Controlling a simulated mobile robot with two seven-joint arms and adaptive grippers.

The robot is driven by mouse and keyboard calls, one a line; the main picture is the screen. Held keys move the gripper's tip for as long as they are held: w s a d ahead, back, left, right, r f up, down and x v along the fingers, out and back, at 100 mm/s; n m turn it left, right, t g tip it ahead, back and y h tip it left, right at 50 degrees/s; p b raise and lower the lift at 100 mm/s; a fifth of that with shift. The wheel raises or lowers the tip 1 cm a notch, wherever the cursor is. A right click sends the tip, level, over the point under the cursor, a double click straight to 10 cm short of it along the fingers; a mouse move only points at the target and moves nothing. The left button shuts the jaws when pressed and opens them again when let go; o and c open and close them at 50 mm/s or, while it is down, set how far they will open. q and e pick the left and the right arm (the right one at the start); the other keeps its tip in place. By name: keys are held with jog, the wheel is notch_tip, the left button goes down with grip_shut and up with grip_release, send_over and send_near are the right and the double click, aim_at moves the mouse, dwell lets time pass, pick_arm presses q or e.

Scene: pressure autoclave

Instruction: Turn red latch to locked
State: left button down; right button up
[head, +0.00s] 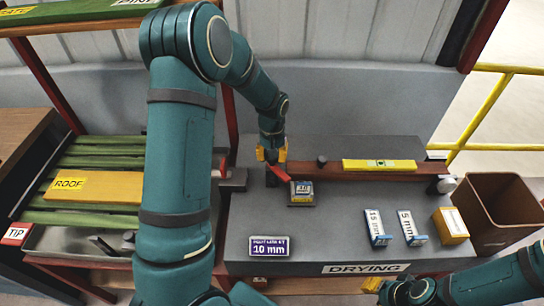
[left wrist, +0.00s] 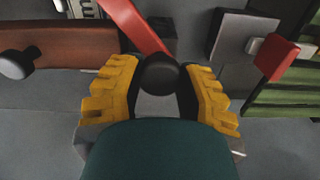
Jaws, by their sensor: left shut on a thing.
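The red latch (head: 279,173) is a flat red bar on the grey bench, slanting from my left gripper down to a small labelled block. It also shows in the left wrist view (left wrist: 135,24), running to a round black knob (left wrist: 160,73). My left gripper (head: 271,156) is at the bar's far end. In the left wrist view its yellow fingers (left wrist: 160,85) are on either side of the knob, shut on it. The fingers partly hide the latch's end. My right gripper (head: 372,285) shows only yellow tips at the lower right; its opening is unclear.
A second red handle (left wrist: 276,59) on a grey block is beside the gripper. A brown beam (head: 350,172) carries a yellow level (head: 379,165). The small labelled block (head: 302,190), a 10 mm sign (head: 270,249) and other signs stand on the bench. A brown bin (head: 497,212) is at right.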

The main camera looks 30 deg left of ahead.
pick_arm(q)
jog(key=n, duration=0.4)
jog(key=shift+s+n+p, duration=0.1)
jog(key=shift+n+p, duration=0.2)
jog(key=n+p, duration=0.2)
jog(key=n, duration=0.3)
jog(key=shift+n, duration=0.3)
jog(key=shift+f, duration=0.1)
jog(key=shift+c, duration=2.4)
grip_release()
notch_tip(320, 180, up, 12)
